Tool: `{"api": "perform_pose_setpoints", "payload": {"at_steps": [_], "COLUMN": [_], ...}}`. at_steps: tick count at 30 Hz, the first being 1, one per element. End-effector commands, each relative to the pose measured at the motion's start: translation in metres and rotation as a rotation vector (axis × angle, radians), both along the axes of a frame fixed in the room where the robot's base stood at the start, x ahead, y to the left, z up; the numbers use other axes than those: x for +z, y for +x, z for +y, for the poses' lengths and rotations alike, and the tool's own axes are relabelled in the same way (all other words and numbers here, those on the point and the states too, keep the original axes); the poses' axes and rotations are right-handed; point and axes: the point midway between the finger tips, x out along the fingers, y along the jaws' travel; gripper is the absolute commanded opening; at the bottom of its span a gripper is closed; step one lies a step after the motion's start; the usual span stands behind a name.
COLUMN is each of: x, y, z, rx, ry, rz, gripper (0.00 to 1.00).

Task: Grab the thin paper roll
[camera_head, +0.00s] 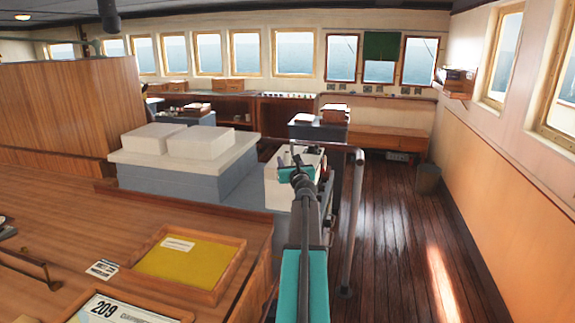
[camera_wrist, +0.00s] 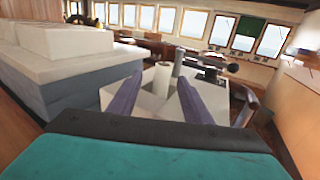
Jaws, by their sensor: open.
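My gripper (camera_wrist: 160,79) is open, with its two dark purple fingers spread apart in the wrist view. Beyond and between the fingers, a white upright roll (camera_wrist: 162,76) stands on a pale box-like stand (camera_wrist: 149,103). A narrower, greyish, taller roll (camera_wrist: 178,62) stands just behind it to the right; it looks like the thin paper roll. Nothing is held between the fingers. In the head view my gripper (camera_head: 293,165) is small, over the white-topped stand (camera_head: 279,190), and my arm largely hides the rolls there.
A grey cabinet with a white top (camera_head: 125,158) bears white boxes (camera_head: 200,142) left of the stand. A metal railing post (camera_head: 352,220) stands close to the right of my arm. A bin (camera_head: 428,179) stands by the right wall. The wooden floor (camera_head: 400,250) at right is clear.

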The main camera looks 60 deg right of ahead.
Motion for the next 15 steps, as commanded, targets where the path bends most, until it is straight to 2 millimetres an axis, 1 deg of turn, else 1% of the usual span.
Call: {"api": "perform_pose_setpoints", "payload": {"at_steps": [8,15], "x": [0.001,0.004], "y": [0.001,0.011], "z": [-0.003,-0.017], "rx": [-0.001,-0.001], "ry": [0.0,0.0], "rz": [0.0,0.0], "gripper": [0.45,0.45]}}
